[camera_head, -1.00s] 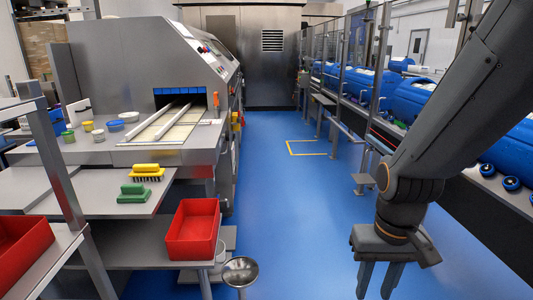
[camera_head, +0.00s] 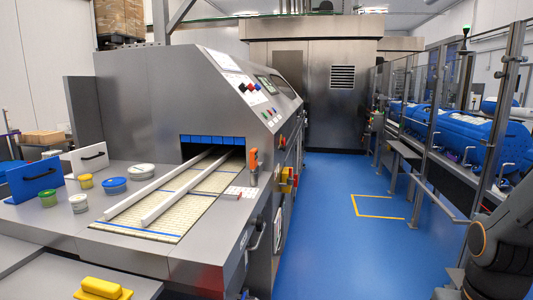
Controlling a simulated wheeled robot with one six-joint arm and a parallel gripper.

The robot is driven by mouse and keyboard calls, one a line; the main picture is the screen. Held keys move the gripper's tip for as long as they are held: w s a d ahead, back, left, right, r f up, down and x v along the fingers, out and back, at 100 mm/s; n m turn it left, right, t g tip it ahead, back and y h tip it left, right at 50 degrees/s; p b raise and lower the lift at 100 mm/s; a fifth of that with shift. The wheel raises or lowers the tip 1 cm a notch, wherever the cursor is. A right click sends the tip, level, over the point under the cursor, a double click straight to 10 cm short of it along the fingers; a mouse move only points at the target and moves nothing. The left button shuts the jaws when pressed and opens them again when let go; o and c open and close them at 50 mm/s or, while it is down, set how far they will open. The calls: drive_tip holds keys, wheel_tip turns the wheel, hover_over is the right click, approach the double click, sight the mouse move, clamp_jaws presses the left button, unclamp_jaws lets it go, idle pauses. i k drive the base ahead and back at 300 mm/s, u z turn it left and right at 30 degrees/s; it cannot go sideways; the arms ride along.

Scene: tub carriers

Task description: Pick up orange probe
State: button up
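The orange probe (camera_head: 254,164) stands upright at the right edge of the steel machine's infeed table, beside the conveyor opening. It has an orange upper part and a darker lower part. A small white card with red marks lies just left of its foot. My arm (camera_head: 496,252) shows at the lower right corner, well to the right of the probe and apart from it. My gripper's fingers are below the picture edge, so their state is hidden.
The steel machine (camera_head: 165,110) has two white guide rails (camera_head: 185,187) on its infeed belt. Several tubs, a blue board (camera_head: 36,178) and a white board (camera_head: 88,160) stand left. A yellow brush (camera_head: 102,288) is at the bottom. Blue floor (camera_head: 335,240) is clear to the right.

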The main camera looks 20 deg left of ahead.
sight(254, 152)
drive_tip(key=i, duration=2.1)
drive_tip(key=u, duration=0.55)
